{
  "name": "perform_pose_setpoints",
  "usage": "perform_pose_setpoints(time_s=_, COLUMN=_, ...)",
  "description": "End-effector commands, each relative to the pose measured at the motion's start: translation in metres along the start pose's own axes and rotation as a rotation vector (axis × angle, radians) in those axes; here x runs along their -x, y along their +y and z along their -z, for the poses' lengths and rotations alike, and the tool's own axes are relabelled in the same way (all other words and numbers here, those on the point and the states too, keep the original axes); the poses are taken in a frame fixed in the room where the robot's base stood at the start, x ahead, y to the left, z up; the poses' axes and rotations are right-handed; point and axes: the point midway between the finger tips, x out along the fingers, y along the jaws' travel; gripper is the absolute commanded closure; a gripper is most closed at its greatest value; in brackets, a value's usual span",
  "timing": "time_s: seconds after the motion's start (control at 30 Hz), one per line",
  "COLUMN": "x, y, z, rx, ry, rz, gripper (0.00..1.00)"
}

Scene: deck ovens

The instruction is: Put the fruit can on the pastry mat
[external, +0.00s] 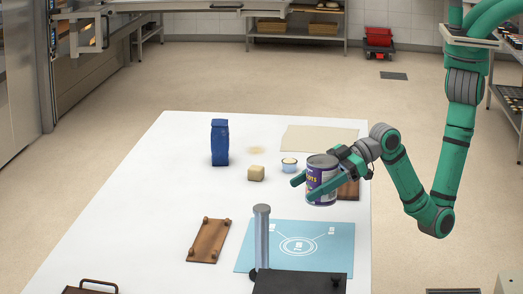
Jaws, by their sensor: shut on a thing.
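The fruit can (322,172), purple with yellow lettering and a grey metal lid, stands upright between the fingers of my gripper (305,188). My green gripper reaches in from the right and is shut on the can's sides. The can shows behind the far edge of the pastry mat (257,261), a light blue sheet with white circle markings near the front of the white table. Whether the can's base touches the table is hard to tell. A grey post and black plate hide the mat's front part.
A brown board (349,191) lies partly hidden behind the can. A small blue-white cup (289,168), a beige block (256,173) and a blue bag (220,143) stand farther back. A wooden board (208,240) lies left of the mat. A beige sheet (320,138) lies at the back.

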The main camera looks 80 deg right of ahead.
Motion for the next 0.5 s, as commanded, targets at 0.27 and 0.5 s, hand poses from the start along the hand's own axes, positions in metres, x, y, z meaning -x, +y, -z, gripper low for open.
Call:
perform_pose_setpoints(time_s=0.27, x=-0.058, y=-0.004, z=-0.01, rx=0.0, ry=-0.001, rz=0.001, gripper=0.78)
perform_pose_setpoints(time_s=0.5, x=-0.092, y=-0.004, z=-0.028, rx=0.0, ry=0.002, rz=0.0, gripper=0.78)
